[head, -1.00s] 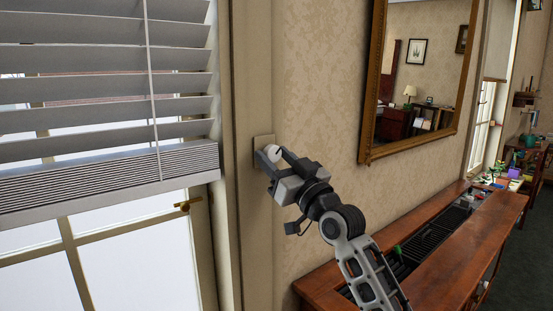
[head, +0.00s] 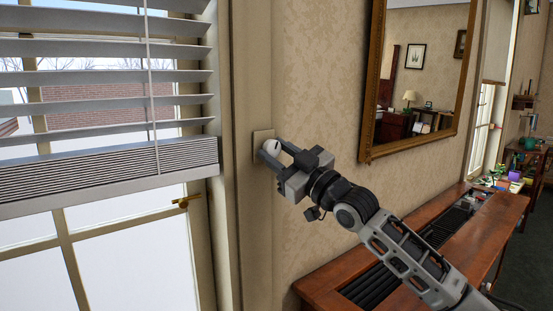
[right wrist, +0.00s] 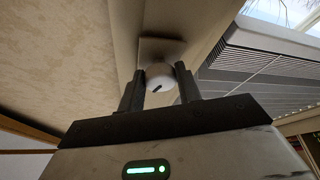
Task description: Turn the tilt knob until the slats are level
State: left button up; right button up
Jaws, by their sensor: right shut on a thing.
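The white tilt knob (head: 272,147) sits on a small beige plate (head: 262,135) on the window frame's right side. My right gripper (head: 275,150) is shut on the knob, one finger on each side. In the right wrist view the knob (right wrist: 159,77) shows a short dark mark, slanting, between the two fingers (right wrist: 160,90). The blind's slats (head: 110,103) look close to level, seen nearly edge-on, with wide gaps showing a brick wall and bare trees outside. The stacked slats and bottom rail (head: 110,170) hang below them. My left gripper is not in view.
A brass window handle (head: 186,201) is below the blind. A gold-framed mirror (head: 370,90) hangs on the wall to the right. A long wooden cabinet top (head: 470,240) with a dark grille runs below my right arm.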

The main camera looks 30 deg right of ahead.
jog(key=n, duration=0.1)
jog(key=n+g+y+p, duration=0.1)
jog(key=n+p, duration=0.1)
jog(key=n, duration=0.1)
jog(key=shift+d+r+y, duration=0.1)
jog(key=shift+r+y, duration=0.15)
jog(key=shift+y, duration=0.05)
jog(key=shift+n+g+p, duration=0.3)
jog(key=shift+n+p, duration=0.2)
jog(key=shift+n, duration=0.1)
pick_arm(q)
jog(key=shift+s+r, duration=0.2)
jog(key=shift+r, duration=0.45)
pick_arm(e)
jog(key=shift+f+n+y, duration=0.1)
jog(key=shift+n+y, duration=0.2)
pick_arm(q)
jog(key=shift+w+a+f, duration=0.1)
pick_arm(e)
jog(key=o, duration=1)
jog(key=shift+c, duration=0.2)
jog(key=shift+f, duration=0.1)
